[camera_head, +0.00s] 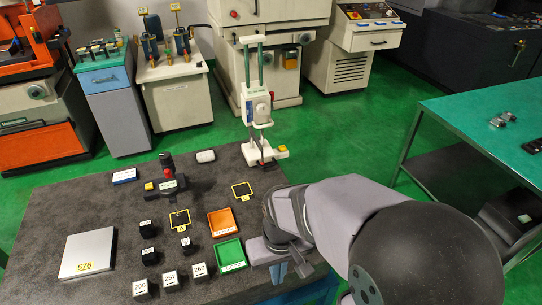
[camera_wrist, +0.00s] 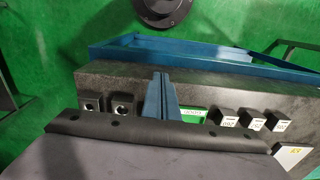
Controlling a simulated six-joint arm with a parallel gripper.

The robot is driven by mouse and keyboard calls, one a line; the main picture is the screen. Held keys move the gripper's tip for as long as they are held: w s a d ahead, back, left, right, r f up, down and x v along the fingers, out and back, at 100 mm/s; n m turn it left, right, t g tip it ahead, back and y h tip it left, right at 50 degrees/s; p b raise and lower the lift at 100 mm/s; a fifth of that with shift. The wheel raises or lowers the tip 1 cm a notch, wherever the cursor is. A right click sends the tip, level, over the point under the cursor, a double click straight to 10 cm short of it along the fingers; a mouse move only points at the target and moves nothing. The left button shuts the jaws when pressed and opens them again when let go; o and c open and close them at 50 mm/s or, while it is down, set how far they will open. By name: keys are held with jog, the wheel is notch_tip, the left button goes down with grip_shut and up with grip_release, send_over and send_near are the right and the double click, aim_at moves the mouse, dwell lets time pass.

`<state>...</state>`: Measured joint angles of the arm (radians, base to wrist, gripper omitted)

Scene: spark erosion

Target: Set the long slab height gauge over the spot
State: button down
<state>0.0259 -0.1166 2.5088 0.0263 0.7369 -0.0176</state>
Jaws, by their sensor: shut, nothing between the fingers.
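A tall white gauge (camera_head: 257,105) with green uprights stands upright at the far edge of the dark table. A dark long-based piece (camera_head: 172,187) with a red-topped post stands left of it; I cannot tell for sure which of the two is the long slab height gauge. Two dark square spots with yellow outlines lie on the table, one at the right (camera_head: 242,190) and one nearer the middle (camera_head: 180,219). My gripper (camera_wrist: 162,98) shows blue fingers, shut and empty, at the table's near edge, well apart from both gauges.
An orange tray (camera_head: 221,222) and a green tray (camera_head: 230,254) lie left of my arm. Several numbered white-topped blocks (camera_head: 170,281) stand at the front, with small black blocks (camera_head: 148,256) behind. A pale plate (camera_head: 88,252) marked 576 lies left. Bare table lies at far left.

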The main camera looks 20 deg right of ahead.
jog(key=w+d+r+m+t+y+b, duration=0.1)
jog(key=w+d+r, duration=0.2)
jog(key=w, duration=0.5)
jog(key=w+d+r+m+t+y+b, duration=0.1)
jog(key=w+d+r+m+t, duration=0.2)
jog(key=w, duration=0.4)
jog(key=w+d+r+t+y+b, duration=0.1)
jog(key=w+d+r+t+b, duration=0.1)
jog(key=w+d+r, duration=0.8)
jog(key=shift+w+d+r+t, duration=0.3)
jog(key=shift+w+d+r, duration=0.15)
jog(key=shift+d, duration=0.15)
jog(key=w+a+f+p, duration=0.5)
jog(key=w+a+f, duration=0.1)
jog(key=w+f, duration=0.1)
jog(key=shift+f+p, duration=0.4)
jog(key=shift+f, duration=0.15)
jog(key=shift+a, duration=0.1)
